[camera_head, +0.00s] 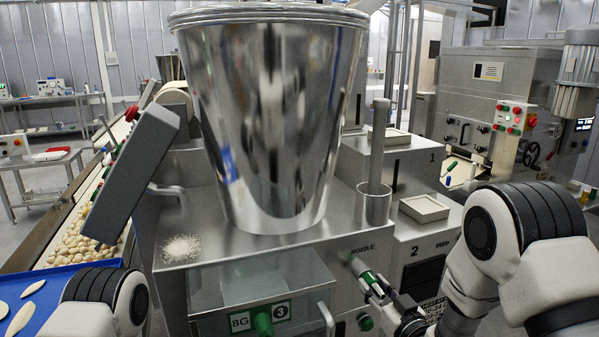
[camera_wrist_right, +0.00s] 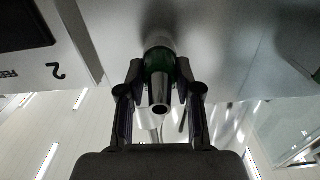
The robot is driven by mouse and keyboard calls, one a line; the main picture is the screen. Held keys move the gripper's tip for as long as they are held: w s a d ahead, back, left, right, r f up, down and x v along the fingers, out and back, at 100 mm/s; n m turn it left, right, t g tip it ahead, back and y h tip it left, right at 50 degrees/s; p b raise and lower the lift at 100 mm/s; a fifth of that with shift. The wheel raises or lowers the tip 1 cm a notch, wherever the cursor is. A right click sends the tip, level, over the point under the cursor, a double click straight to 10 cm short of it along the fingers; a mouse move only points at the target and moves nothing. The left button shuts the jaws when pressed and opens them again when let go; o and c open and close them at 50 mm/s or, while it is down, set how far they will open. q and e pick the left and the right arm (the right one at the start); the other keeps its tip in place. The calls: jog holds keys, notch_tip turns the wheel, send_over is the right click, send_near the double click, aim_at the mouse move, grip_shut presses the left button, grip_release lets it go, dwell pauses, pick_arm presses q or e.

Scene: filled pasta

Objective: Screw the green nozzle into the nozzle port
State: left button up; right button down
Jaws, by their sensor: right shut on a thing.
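The green nozzle (camera_head: 369,278) is at the front face of the steel machine, just below the NOZZLE label. In the right wrist view the nozzle (camera_wrist_right: 159,92) shows a green collar and a metal tube pointing toward the camera. My right gripper (camera_head: 378,290) is shut on it, one finger on each side; the gripper also shows in the wrist view (camera_wrist_right: 158,72). The nozzle's far end meets a pale round fitting, the nozzle port (camera_wrist_right: 159,40), in line with it. How deep it sits is hidden. My left gripper is out of view; only part of that arm shows.
A large steel hopper (camera_head: 275,120) stands on the machine top, with spilled powder (camera_head: 181,248) to its left. A drawer (camera_head: 255,290) with a green knob is at the front. A green button (camera_head: 366,322) is below the nozzle. A blue tray (camera_head: 50,305) is at the left.

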jog(key=m+p, duration=0.1)
jog(key=m, duration=0.3)
jog(key=shift+r, duration=0.2)
jog(key=c, duration=0.7)
grip_release()
jog(key=shift+f+m, duration=0.2)
jog(key=shift+m, duration=0.1)
jog(key=shift+o, duration=1.2)
jog(key=shift+v, duration=3.5)
